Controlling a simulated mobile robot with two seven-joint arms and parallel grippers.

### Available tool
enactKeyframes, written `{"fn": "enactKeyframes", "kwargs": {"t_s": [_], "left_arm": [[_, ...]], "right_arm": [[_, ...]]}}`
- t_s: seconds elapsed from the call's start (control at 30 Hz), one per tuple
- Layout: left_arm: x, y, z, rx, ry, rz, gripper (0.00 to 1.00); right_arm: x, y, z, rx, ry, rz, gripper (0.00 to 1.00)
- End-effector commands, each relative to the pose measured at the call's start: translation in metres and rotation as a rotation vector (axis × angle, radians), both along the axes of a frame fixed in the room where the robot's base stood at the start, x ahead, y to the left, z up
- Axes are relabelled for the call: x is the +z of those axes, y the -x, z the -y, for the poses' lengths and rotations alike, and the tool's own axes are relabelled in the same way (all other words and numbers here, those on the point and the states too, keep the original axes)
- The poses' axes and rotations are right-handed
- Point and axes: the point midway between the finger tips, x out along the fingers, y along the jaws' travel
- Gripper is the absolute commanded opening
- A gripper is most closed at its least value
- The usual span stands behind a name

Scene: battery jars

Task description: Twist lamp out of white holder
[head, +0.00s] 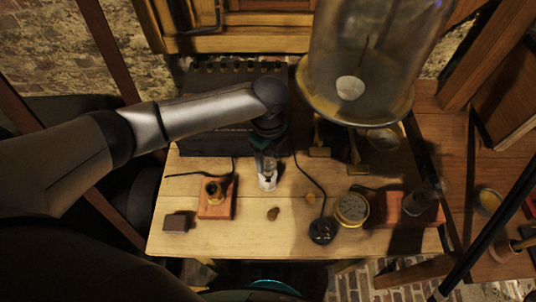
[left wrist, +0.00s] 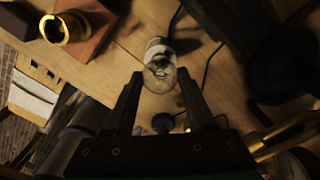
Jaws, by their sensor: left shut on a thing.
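The clear glass lamp (left wrist: 160,75) sits at the white holder (left wrist: 158,48) in the left wrist view, with the gripper fingers on either side of its bulb. My left gripper (head: 265,153) comes down from above and is shut on the lamp. In the head view the white holder (head: 267,182) stands on the table just below the fingertips. The gripper hides much of the lamp there. I cannot tell whether the lamp's base is still seated in the holder. My right gripper is not in view.
A wooden block with a brass socket (head: 216,197) stands left of the holder, near a small dark block (head: 178,222). A brass dial (head: 351,209) and a black disc with a cable (head: 322,231) lie to the right. A large glass jar (head: 375,60) rises at the back right.

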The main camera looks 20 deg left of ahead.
Motion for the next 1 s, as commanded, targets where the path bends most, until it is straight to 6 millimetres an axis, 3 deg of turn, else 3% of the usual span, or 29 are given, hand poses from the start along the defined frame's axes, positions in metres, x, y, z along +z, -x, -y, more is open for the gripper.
{"fn": "enactKeyframes", "kwargs": {"t_s": [1.0], "left_arm": [[0.001,0.000,0.000,0.474,0.002,-0.001,0.00]], "right_arm": [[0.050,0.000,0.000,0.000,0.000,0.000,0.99]]}}
